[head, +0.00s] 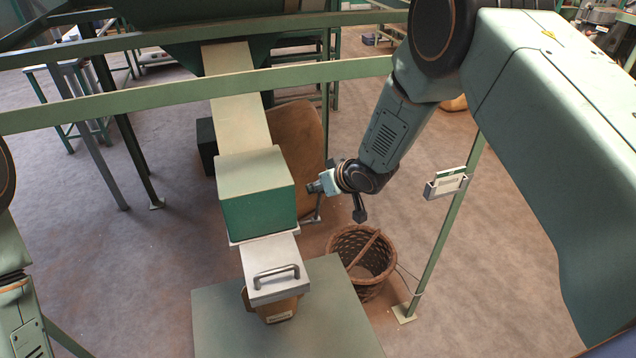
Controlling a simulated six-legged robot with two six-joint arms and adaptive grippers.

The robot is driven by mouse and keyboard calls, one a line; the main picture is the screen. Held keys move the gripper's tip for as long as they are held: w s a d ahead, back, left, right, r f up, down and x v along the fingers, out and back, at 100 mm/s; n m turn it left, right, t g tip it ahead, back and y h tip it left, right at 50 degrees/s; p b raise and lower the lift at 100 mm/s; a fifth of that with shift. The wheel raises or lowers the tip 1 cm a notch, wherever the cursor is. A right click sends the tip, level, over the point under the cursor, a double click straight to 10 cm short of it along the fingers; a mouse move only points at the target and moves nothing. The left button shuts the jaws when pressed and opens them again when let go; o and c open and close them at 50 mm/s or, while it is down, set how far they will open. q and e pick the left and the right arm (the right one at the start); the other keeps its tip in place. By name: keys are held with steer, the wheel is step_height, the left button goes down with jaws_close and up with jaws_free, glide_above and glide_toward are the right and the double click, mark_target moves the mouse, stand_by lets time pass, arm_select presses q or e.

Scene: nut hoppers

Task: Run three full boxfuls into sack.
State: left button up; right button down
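A green box (258,205) with a pale green top sits at the lower end of a pale sloping chute (240,110). A pale metal plate (268,254) with a bar handle (277,274) sticks out in front of the box. A brown labelled thing (277,309), perhaps the sack's top, shows below the plate; most of it is hidden. A large brown sack-like shape (303,135) stands behind the box. My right gripper (334,197) is right of the box, apart from the handle; its finger opening is unclear. My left arm shows at the left edge; its gripper is out of view.
A wicker basket (362,260) stands on the floor below my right gripper. A grey-green platform (225,320) lies at front. Green rails (150,105) cross above the chute. A post (447,235) with a card holder (445,186) stands right. Open floor lies left.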

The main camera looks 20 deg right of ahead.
steer(key=shift+w+d+r, duration=0.1)
steer(key=shift+w+r, duration=0.35)
steer(key=shift+r, duration=0.05)
steer(key=c, duration=1.5)
jaws_free()
steer(key=o, duration=0.5)
steer(key=shift+s+d, duration=0.15)
steer(key=shift+s, duration=0.3)
steer(key=shift+w+a+f, duration=0.15)
steer(key=shift+a+f, duration=0.05)
steer(key=shift+f, duration=0.05)
steer(key=v, duration=1.2)
steer(key=shift+d+r, duration=0.1)
